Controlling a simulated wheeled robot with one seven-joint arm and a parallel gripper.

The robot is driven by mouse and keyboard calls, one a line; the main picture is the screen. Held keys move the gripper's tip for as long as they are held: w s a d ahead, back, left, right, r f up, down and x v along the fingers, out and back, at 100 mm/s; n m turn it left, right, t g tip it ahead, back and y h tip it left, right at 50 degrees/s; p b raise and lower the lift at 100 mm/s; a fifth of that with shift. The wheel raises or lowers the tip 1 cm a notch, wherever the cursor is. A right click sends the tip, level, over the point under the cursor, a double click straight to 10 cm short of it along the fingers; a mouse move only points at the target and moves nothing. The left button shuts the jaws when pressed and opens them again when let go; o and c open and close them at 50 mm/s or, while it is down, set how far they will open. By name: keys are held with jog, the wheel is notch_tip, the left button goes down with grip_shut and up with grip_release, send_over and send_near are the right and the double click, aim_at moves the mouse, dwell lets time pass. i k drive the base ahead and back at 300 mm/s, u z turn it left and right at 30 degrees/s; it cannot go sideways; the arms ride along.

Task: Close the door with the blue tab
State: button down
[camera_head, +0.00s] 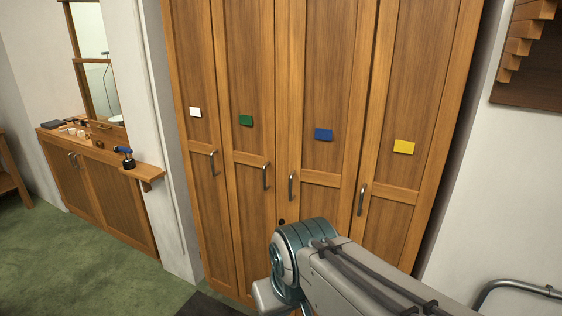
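The door with the blue tab (330,70) is one of several tall wooden doors side by side in a wardrobe. Its blue tab (323,134) sits at mid height on the upper panel. A curved metal handle (291,187) stands near this door's left edge. The door looks upright and close to its neighbours; I cannot tell whether it is flush or slightly ajar. My arm crosses the lower right of the view and covers the door's lower part. My gripper is not visible.
Neighbouring doors carry a white tab (195,112), a green tab (246,120) and a yellow tab (404,147), with handles that stick out. A low wooden cabinet (95,185) with a shelf stands left. Open green carpet (70,265) lies in front of it. A metal rail (520,285) is lower right.

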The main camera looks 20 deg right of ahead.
aim_at(331, 41)
jog(key=z, duration=1.15)
jog(key=i, duration=0.55)
jog(key=u, duration=0.7)
jog(key=i, duration=0.5)
jog(key=u, duration=0.6)
